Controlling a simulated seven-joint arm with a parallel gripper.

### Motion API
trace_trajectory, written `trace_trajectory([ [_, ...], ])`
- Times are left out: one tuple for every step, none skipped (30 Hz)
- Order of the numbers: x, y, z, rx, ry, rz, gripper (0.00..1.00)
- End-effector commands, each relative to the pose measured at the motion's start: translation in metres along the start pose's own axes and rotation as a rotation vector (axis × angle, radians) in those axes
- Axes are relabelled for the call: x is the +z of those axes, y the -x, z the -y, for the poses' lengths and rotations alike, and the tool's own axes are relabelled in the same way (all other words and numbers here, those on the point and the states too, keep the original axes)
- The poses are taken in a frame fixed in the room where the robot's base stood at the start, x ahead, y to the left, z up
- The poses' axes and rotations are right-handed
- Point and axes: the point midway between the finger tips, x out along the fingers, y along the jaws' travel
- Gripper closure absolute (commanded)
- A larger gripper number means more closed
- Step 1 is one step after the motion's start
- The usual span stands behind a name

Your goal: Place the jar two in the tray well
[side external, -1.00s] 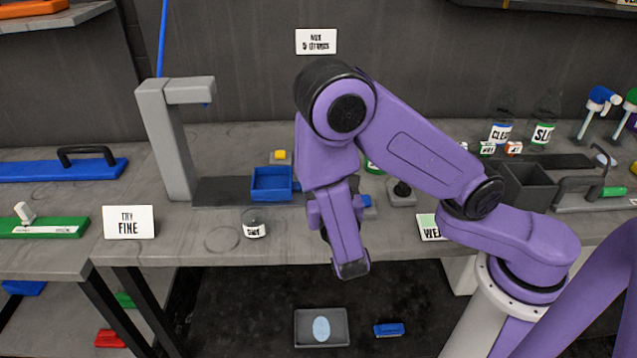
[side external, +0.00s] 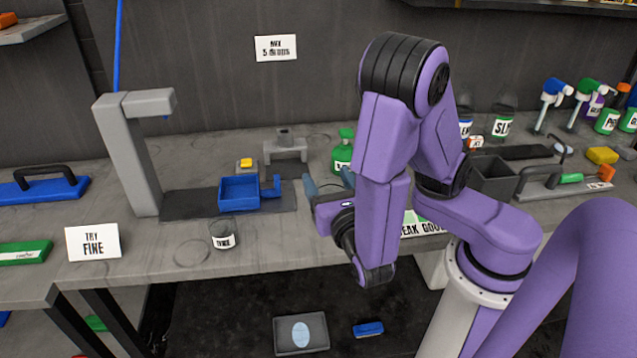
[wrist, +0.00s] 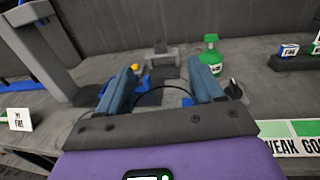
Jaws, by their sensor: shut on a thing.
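My gripper (side external: 328,180) is over the bench, right of the blue tray (side external: 238,205), with its blue-grey fingers pointing away from the side camera. In the wrist view, my gripper (wrist: 165,72) is shut on what looks like a clear jar (wrist: 160,88); only a dark curved rim shows between the fingers. Its label is not visible, so I cannot tell which jar it is. Another small clear jar (side external: 222,235) with a white label stands near the front edge of the bench, below the tray. The tray's open well looks empty.
A grey post with an arm (side external: 130,150) stands left of the tray. A grey stand (side external: 285,150) and a green bottle (side external: 342,152) are behind my gripper. A "TRY FINE" card (side external: 92,242) is at the front left. A faint ring (side external: 192,252) marks clear bench beside the jar.

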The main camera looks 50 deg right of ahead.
Motion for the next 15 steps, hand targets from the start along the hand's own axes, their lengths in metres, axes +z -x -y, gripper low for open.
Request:
trace_trajectory([
  [0.001,0.001,0.002,0.001,0.000,0.000,0.65],
  [0.001,0.002,0.002,0.001,0.000,0.000,0.65],
  [0.002,0.002,0.003,0.001,0.001,0.000,0.65],
  [0.002,0.002,0.004,0.001,0.001,0.000,0.65],
  [0.002,0.001,0.003,0.003,0.001,0.000,0.65],
  [0.002,-0.001,0.003,0.006,0.001,-0.001,0.65],
  [0.002,-0.004,0.002,0.009,0.001,-0.001,0.65],
  [0.002,-0.006,0.001,0.016,0.001,-0.001,0.65],
  [0.002,-0.012,-0.002,0.024,0.001,-0.001,0.65],
  [0.002,-0.016,-0.004,0.033,0.001,-0.001,0.65],
  [0.003,-0.022,-0.006,0.042,0.001,0.000,0.65],
  [0.003,-0.030,-0.009,0.056,0.000,0.000,0.65],
  [0.003,-0.036,-0.012,0.068,0.000,0.000,0.65],
  [0.004,-0.042,-0.014,0.082,0.000,0.000,0.65],
  [0.004,-0.051,-0.017,0.100,-0.001,0.000,0.65],
])
